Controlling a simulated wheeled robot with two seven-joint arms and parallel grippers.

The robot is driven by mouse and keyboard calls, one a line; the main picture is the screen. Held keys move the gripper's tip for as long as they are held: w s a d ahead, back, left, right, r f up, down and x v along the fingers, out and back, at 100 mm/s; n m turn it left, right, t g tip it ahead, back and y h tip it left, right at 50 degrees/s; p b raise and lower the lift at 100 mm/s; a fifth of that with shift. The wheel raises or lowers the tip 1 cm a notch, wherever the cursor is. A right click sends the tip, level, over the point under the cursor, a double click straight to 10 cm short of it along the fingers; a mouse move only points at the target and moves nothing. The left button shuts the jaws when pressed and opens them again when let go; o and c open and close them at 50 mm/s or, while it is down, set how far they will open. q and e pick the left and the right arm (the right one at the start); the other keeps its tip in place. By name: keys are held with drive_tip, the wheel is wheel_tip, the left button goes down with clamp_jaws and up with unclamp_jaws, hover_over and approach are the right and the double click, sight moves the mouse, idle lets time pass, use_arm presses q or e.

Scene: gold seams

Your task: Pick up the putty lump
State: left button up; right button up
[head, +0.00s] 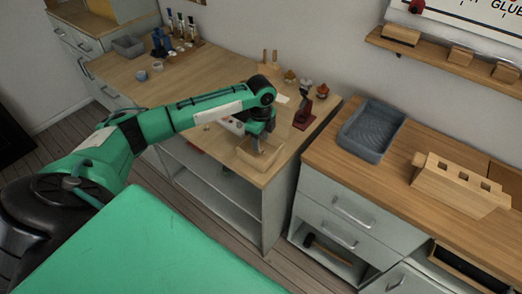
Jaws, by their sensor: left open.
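My left gripper (257,146) points down over a small light wooden tray (268,165) near the front right corner of the left wooden counter. The gripper is open, with its fingers at or just above the tray's inside. I cannot make out a putty lump; the gripper and forearm cover part of the tray. My right gripper is not in view.
A dark red stand (304,114) is just right of the gripper, with small knobbed pots (290,78) behind it. A grey bin (371,131) and a slotted wooden block (459,186) stand on the right counter. The left counter's middle is mostly bare.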

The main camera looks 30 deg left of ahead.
sight(261, 151)
use_arm(q)
drive_tip(key=shift+s+a+f, duration=0.1)
drive_tip(key=shift+f, duration=1.85)
clamp_jaws()
drive_tip(key=shift+r, duration=0.1)
